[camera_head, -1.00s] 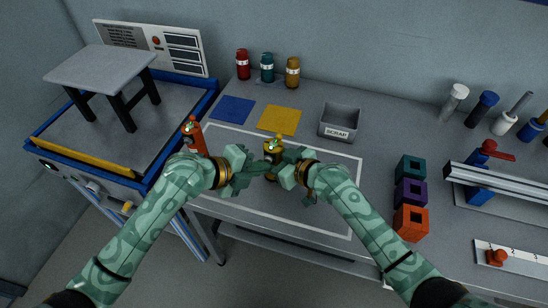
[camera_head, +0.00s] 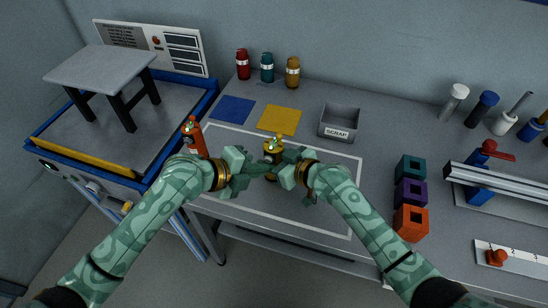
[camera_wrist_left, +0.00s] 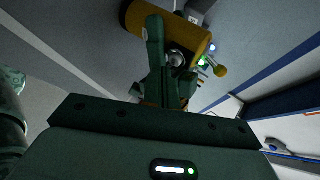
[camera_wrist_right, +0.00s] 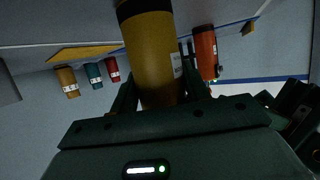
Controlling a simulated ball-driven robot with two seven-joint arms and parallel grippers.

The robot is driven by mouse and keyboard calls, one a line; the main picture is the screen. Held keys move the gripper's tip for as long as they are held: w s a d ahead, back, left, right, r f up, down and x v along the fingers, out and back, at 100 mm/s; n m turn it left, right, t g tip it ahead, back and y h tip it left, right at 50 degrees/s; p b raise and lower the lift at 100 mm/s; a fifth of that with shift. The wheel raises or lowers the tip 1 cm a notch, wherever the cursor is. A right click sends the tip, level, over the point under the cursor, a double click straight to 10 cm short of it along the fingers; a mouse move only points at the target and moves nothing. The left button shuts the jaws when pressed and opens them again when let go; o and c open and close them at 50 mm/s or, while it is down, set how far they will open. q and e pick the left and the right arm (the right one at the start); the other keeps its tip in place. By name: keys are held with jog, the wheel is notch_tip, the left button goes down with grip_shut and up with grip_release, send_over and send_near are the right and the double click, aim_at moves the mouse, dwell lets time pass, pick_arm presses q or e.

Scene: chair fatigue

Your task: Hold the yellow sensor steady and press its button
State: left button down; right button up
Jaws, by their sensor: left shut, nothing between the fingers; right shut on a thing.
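The yellow sensor (camera_head: 273,145) is a short cylinder with a label, above the work surface in the head view. My right gripper (camera_head: 281,168) is shut on its body; the right wrist view shows the yellow cylinder (camera_wrist_right: 152,50) between the fingers. My left gripper (camera_head: 262,170) is shut and empty, close beside the sensor on its left. In the left wrist view its closed fingers (camera_wrist_left: 157,40) overlap the sensor (camera_wrist_left: 195,38), near a round silvery part and a green light. I cannot tell whether the fingertips touch the button.
An orange sensor (camera_head: 194,137) stands left of my left gripper. Blue (camera_head: 233,110) and yellow (camera_head: 279,120) mats and a grey scrap bin (camera_head: 339,123) lie behind. Red, teal and amber cylinders stand at the back. Coloured blocks (camera_head: 410,222) are at the right.

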jog(key=o, duration=1.1)
pick_arm(q)
jog(key=s, duration=0.1)
jog(key=s+a, duration=0.1)
jog(key=s, duration=0.1)
jog(key=s+a, duration=0.1)
jog(key=s, duration=0.1)
jog(key=shift+s, duration=0.2)
